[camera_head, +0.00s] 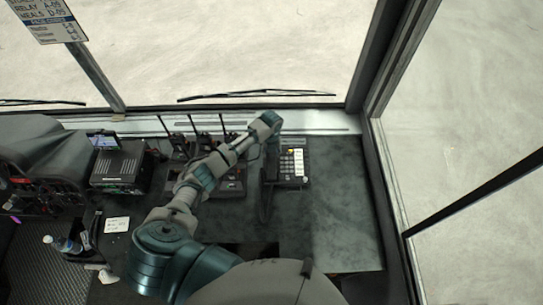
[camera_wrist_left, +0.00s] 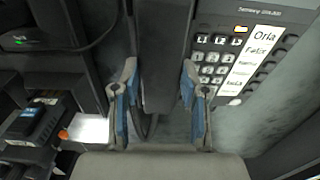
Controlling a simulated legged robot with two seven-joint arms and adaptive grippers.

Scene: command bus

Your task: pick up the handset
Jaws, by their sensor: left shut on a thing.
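The handset (camera_wrist_left: 165,50) is a long dark bar beside the phone's keypad base (camera_wrist_left: 228,60). In the wrist view it lies between the two blue-padded fingers of my left gripper (camera_wrist_left: 160,72), which is shut on it. In the head view my left arm reaches over the dash to the phone base (camera_head: 292,165), with the wrist above the handset (camera_head: 268,172). The arm hides part of the handset there. I cannot tell whether the handset is clear of its cradle. My right gripper is not in view.
Several black radios with antennas (camera_head: 192,130) stand left of the phone, partly behind my arm. A black box with a small screen (camera_head: 118,168) is farther left. The windshield ledge (camera_head: 320,124) runs behind. The dark dash (camera_head: 340,200) right of the phone is clear.

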